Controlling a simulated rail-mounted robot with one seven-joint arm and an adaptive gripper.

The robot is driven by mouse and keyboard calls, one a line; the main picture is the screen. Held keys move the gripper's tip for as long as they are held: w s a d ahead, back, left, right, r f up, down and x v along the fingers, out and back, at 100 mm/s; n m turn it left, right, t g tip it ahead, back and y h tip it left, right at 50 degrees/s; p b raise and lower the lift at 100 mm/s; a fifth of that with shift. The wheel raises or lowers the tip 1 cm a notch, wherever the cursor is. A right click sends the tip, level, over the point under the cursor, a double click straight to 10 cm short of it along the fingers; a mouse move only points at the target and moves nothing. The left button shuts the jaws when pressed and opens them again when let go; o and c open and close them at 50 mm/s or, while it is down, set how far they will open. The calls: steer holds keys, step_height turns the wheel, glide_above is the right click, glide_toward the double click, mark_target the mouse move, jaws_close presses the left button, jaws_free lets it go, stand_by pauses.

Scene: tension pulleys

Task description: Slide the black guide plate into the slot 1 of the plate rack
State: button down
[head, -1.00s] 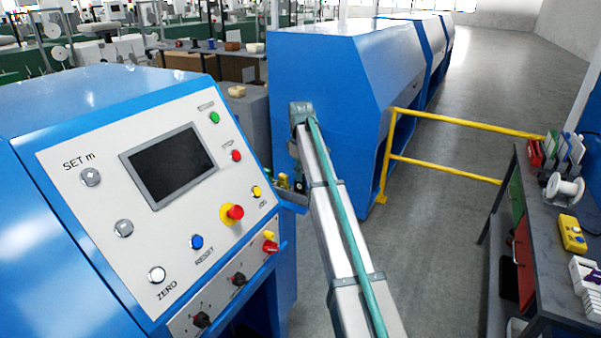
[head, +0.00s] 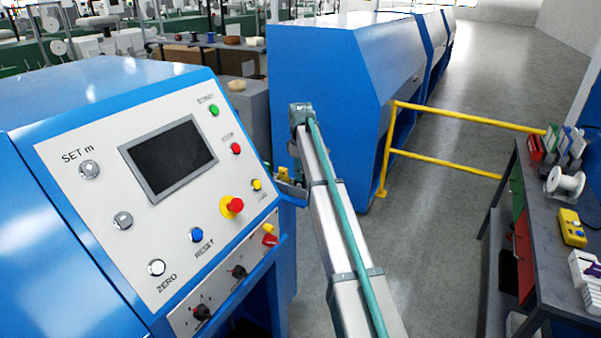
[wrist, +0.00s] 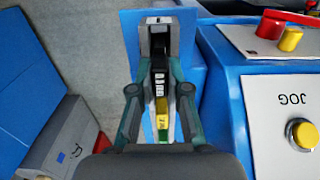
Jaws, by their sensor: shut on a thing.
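My gripper (wrist: 160,35) fills the middle of the wrist view, with its two teal-grey fingers closed together. A narrow dark piece (wrist: 158,66), which looks like the black guide plate, shows between the fingers; its lower end is hidden. Small white marks and a yellow and a green patch (wrist: 162,122) show in line below it. I cannot tell whether these belong to the plate rack.
The blue machine's control panel (head: 170,215) stands close on the left; its JOG button (wrist: 302,134) is near the gripper's right side. A yellow rail (head: 445,168) and a bench (head: 545,225) with coloured upright pieces (head: 560,142) stand to the right. Open floor lies between.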

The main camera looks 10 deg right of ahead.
steer(key=shift+f, duration=0.1)
stand_by(0.3)
steer(key=shift+f, duration=0.3)
steer(key=c, duration=1.1)
jaws_free()
steer(key=shift+o, duration=0.2)
steer(key=shift+r, duration=0.1)
step_height(320, 180, up, 12)
